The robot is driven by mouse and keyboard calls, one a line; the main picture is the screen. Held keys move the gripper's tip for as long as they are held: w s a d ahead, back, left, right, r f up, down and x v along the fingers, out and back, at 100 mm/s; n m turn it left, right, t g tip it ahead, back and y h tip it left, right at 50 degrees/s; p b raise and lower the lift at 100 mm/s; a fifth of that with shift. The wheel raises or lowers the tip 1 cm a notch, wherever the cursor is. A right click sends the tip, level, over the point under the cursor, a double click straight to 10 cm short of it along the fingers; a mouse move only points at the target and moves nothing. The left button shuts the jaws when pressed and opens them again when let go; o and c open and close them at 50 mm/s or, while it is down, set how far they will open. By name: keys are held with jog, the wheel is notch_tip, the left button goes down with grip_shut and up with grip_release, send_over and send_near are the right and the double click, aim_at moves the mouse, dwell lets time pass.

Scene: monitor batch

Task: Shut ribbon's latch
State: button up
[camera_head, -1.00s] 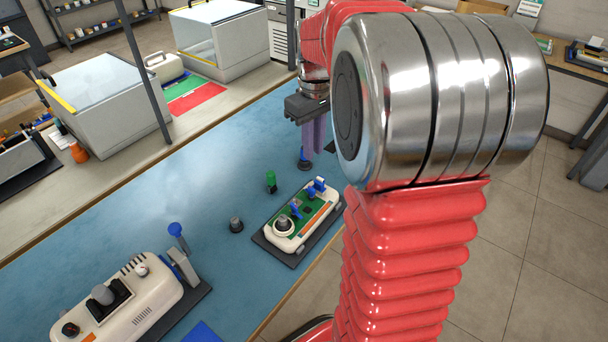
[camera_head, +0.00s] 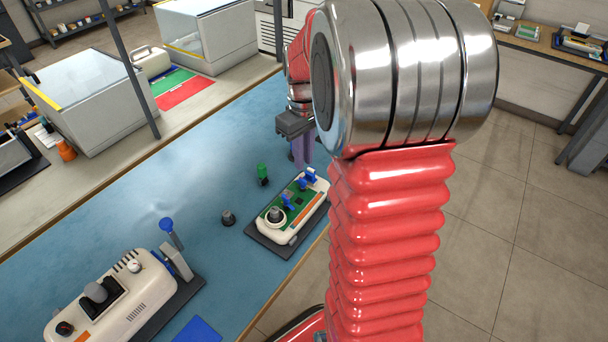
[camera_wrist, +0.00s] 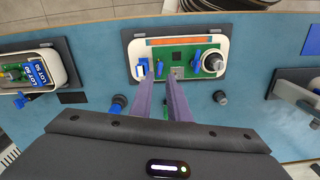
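A cream device (camera_head: 293,238) with a green circuit board (camera_head: 290,207) rests on a dark mat on the blue bench. Small blue levers (camera_head: 310,177) stand on its board; it also shows in the wrist view (camera_wrist: 222,38). There, a blue lever (camera_wrist: 196,58) is right of the fingers, and other blue parts (camera_wrist: 141,66) are at the left fingertip. Which lever is the ribbon's latch I cannot tell. My gripper (camera_wrist: 162,76) has two purple fingers, apart with nothing held, their tips at the board's near edge in the picture. Whether they touch it is unclear.
A dark knob (camera_head: 228,218) and a green peg (camera_head: 263,172) stand beside the device. Another board unit (camera_wrist: 40,72) is at the left in the wrist view.

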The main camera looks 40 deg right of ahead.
aim_at(304, 180)
notch_tip(304, 180, down, 7)
jog(key=shift+f, duration=0.1)
dwell(0.3)
jog(key=shift+c, duration=0.6)
grip_shut()
